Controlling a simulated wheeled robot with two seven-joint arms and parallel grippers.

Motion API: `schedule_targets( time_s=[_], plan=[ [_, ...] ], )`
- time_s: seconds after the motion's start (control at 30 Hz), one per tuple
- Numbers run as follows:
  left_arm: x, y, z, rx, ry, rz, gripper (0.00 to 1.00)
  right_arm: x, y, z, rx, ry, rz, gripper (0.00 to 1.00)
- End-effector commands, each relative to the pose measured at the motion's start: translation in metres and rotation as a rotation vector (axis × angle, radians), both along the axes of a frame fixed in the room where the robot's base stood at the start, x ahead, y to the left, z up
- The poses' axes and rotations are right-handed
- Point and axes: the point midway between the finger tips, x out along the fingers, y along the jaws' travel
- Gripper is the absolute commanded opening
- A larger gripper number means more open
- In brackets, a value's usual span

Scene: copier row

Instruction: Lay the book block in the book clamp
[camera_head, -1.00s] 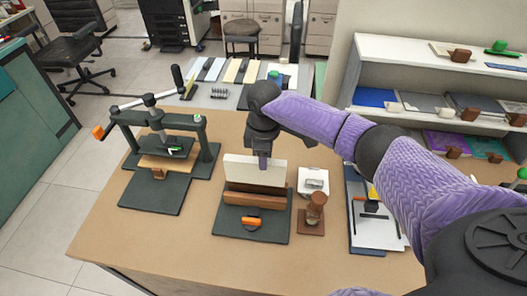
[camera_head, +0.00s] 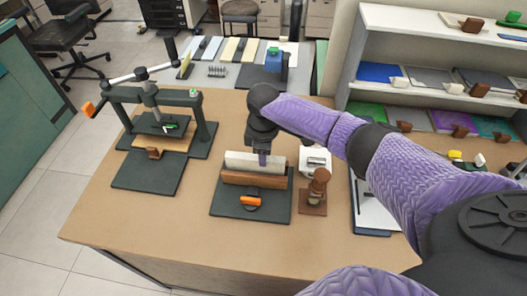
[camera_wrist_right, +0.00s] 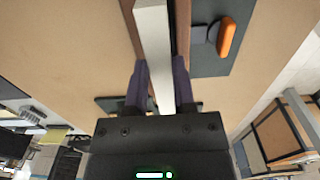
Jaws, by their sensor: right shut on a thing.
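The book block (camera_head: 240,158) is a whitish slab standing on its long edge in the book clamp (camera_head: 226,207). The clamp has a dark base, brown wooden bars and an orange knob (camera_head: 250,200). The front bar (camera_head: 253,179) hides the block's lower part, so I cannot tell whether it touches the base. My right gripper (camera_head: 263,158) points down from above and is shut on the block. In the right wrist view the block (camera_wrist_right: 154,40) runs between the two fingers (camera_wrist_right: 160,88), with brown bars on both sides. My left gripper is not in view.
A dark press (camera_head: 147,175) with a long lever stands left of the clamp. A wooden-handled stamp (camera_head: 317,190) and a small white device (camera_head: 315,160) stand close on the right. The bench front (camera_head: 170,245) is clear. Shelves (camera_head: 440,70) stand at the right.

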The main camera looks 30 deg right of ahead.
Motion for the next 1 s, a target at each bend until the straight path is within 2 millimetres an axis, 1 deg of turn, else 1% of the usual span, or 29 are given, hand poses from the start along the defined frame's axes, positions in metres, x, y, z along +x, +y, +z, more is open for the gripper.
schedule_targets(
  time_s=[0.53, 0.57, 0.6, 0.67, 0.7, 0.73, 0.93, 1.0],
  plan=[
    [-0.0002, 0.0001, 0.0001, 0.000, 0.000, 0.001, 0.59, 0.0002, 0.0003, -0.0035, 0.001, -0.001, -0.001, 0.00],
    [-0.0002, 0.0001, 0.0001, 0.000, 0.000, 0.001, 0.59, 0.0002, 0.0002, -0.0033, 0.001, -0.001, -0.001, 0.38],
    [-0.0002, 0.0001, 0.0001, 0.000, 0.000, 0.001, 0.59, 0.0003, 0.0002, -0.0033, 0.001, -0.001, -0.001, 0.47],
    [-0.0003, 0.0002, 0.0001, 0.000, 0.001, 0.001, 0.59, 0.0002, 0.0002, -0.0033, 0.001, -0.001, 0.000, 0.59],
    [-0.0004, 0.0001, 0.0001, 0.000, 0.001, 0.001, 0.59, 0.0002, 0.0001, -0.0033, 0.001, -0.001, 0.000, 0.68],
    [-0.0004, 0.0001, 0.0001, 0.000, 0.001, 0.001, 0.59, 0.0001, 0.0002, -0.0034, 0.001, -0.001, 0.000, 0.73],
    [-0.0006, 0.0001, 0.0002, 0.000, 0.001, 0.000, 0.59, 0.0000, 0.0000, -0.0034, 0.000, 0.000, 0.000, 0.73],
    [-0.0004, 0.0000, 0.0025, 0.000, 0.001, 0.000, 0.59, 0.0002, 0.0000, 0.0015, 0.001, -0.001, 0.000, 0.73]
  ],
)
